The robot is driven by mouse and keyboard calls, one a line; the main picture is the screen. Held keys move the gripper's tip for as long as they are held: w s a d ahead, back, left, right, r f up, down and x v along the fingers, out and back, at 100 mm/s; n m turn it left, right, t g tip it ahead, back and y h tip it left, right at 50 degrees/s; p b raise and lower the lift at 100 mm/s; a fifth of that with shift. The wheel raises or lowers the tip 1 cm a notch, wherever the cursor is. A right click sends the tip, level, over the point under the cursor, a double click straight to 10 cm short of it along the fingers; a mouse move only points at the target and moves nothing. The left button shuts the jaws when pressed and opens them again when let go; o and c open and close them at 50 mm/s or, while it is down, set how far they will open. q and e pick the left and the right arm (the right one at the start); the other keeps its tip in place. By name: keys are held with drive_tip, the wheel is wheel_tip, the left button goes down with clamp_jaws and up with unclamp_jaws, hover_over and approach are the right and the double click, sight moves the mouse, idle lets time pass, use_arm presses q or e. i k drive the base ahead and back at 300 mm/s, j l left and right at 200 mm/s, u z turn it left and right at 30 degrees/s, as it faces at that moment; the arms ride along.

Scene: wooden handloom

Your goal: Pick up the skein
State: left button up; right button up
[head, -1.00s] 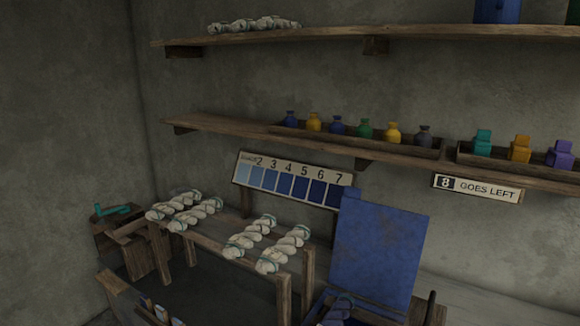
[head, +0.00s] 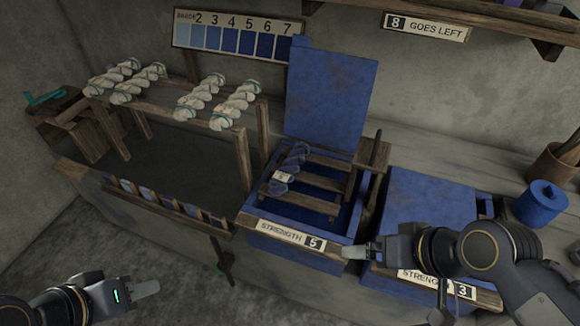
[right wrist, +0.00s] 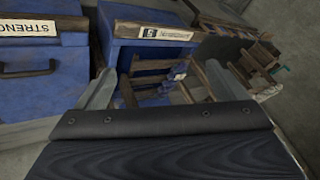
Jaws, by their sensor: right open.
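A dark blue-purple skein (head: 289,168) with a pale tag lies across the wooden bars of the open blue vat (head: 262,240), labelled STRENGTH 5. It also shows in the right wrist view (right wrist: 178,74), beyond my open fingers. Several undyed white skeins with teal ties (head: 200,97) lie on the wooden rack (head: 240,146) at the back left. My right gripper (head: 352,252) is open and empty at the vat's front right corner, apart from the skein. My left gripper (head: 150,288) is low at the front left, away from the skeins; its jaw gap cannot be made out.
The vat's raised blue lid (head: 330,95) stands behind it. A closed blue vat (head: 430,205) labelled STRENGTH 3 stands at right, partly behind my right arm. A blue jar (head: 540,203) is further right. A strip of small dyed samples (head: 165,205) runs along the front left.

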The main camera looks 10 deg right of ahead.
sight(277, 186)
drive_tip(key=i+l+u, duration=0.1)
drive_tip(key=u, duration=0.25)
drive_tip(key=i+l+u, duration=0.15)
drive_tip(key=u, duration=0.2)
drive_tip(key=i+l+u, duration=0.2)
drive_tip(key=u, duration=0.15)
